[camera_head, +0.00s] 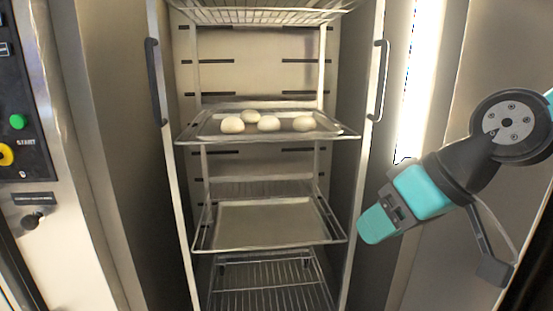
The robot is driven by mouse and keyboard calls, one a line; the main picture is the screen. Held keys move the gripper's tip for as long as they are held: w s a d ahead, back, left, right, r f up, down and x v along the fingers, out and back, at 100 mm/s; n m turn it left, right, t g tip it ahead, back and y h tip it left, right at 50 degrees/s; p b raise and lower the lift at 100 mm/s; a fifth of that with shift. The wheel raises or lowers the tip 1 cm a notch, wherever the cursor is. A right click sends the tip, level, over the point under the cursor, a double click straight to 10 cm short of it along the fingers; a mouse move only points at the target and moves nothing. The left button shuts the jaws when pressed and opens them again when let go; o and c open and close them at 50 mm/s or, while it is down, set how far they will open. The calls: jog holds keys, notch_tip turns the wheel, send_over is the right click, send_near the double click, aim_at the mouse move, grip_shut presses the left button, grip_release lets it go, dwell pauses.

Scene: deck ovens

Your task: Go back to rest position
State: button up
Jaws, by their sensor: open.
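My gripper (377,223) is at the right, with teal fingers pointing left and down. It is open, and I see nothing between its fingers. It appears in front of the right side of the open oven cabinet, near its right door edge. The fingers overlap in this view, so the gap between them is hard to see.
A rack inside the cabinet holds a tray (205,135) with several pale dough balls (268,123). A lower tray (265,222) is empty. Wire shelves sit at top and bottom. A control panel (18,100) is at left.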

jog(key=s+f+n+g+h, duration=0.15)
jog(key=s+f+g, duration=0.3)
jog(key=s, duration=0.75)
notch_tip(320, 180, up, 14)
jog(key=p, duration=1.4)
jog(key=shift+d+f+m, duration=0.15)
jog(key=shift+d+m, duration=0.1)
jog(key=shift+m, duration=0.1)
